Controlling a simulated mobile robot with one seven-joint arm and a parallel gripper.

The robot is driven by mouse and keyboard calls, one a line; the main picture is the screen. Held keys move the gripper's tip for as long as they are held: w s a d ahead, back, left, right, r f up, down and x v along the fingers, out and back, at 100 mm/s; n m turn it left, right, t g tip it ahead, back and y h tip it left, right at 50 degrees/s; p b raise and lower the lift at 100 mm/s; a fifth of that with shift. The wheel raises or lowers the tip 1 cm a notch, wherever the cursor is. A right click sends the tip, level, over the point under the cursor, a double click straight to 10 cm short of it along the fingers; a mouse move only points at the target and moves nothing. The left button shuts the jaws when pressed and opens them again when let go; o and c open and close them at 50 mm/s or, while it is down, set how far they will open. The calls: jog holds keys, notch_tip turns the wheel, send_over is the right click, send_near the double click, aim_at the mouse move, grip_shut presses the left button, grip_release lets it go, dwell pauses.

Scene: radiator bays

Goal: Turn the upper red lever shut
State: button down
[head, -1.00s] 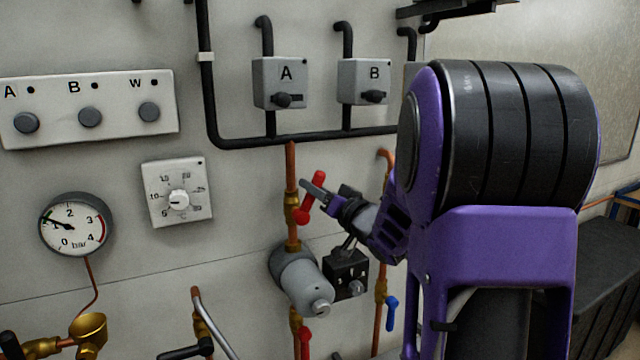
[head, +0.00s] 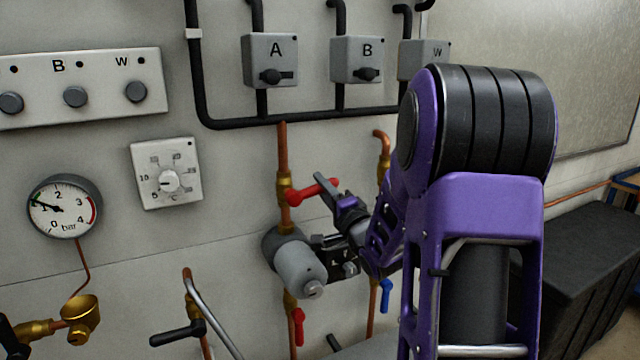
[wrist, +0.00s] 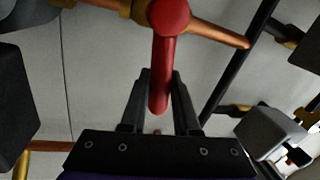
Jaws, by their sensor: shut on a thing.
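The upper red lever (head: 313,190) sits on a brass valve body (head: 284,188) on a vertical copper pipe. It points right from the pipe and slightly up, nearly crosswise to the pipe. My gripper (head: 332,190) is at the lever's free end, right of the pipe. In the wrist view the red lever (wrist: 163,75) runs down between the two dark fingers of my gripper (wrist: 160,90), which is shut on it. The far finger is partly hidden in the head view.
Just below are a grey cylindrical pump (head: 298,268) and a black box. A lower red lever (head: 298,326) and a blue lever (head: 385,296) hang down beneath. Another copper pipe (head: 383,150) stands to the right. Control boxes and black conduit are above.

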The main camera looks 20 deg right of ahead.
jog(key=shift+f+m+h, duration=0.3)
jog(key=shift+f+m, duration=0.35)
jog(key=shift+m, duration=0.65)
jog(key=shift+f, duration=0.1)
jog(key=c, duration=0.7)
grip_release()
jog(key=shift+o, duration=0.2)
